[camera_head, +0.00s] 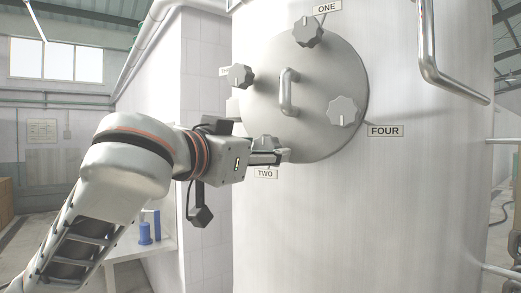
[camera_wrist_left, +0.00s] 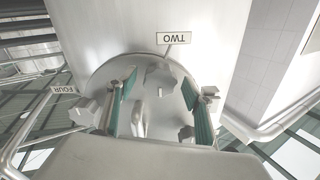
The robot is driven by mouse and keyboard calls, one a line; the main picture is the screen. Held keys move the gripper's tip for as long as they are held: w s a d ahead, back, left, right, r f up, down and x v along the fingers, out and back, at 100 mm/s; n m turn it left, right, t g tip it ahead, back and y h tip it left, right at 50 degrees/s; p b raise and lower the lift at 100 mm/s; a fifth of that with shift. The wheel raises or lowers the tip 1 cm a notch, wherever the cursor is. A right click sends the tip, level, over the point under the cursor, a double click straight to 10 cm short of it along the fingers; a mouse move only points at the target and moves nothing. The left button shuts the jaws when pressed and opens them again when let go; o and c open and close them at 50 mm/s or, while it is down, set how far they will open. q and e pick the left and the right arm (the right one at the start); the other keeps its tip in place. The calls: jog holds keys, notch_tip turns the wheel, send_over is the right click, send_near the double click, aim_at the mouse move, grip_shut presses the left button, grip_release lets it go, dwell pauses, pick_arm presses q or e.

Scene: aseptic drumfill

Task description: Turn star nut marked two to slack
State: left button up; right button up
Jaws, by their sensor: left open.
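The star nut marked two (camera_head: 264,141) is a grey lobed knob low on the round hatch cover (camera_head: 330,75), by the label TWO (camera_head: 265,174). My left gripper (camera_head: 278,156) is in front of it and hides its lower part. In the left wrist view, which is upside down, the nut (camera_wrist_left: 160,79) shows between the two green-padded fingers of the open left gripper (camera_wrist_left: 161,100). The fingers appear on either side of it with gaps. I cannot tell whether they reach its depth. My right gripper is not in view.
Star nuts marked one (camera_head: 308,31) and four (camera_head: 343,111), and another at the left (camera_head: 240,76), sit around the cover. A cover handle (camera_head: 287,91) stands out above nut two. A bent pipe rail (camera_head: 428,60) is at the right. A table (camera_head: 130,247) stands lower left.

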pick_arm(q)
jog(key=v, duration=1.2)
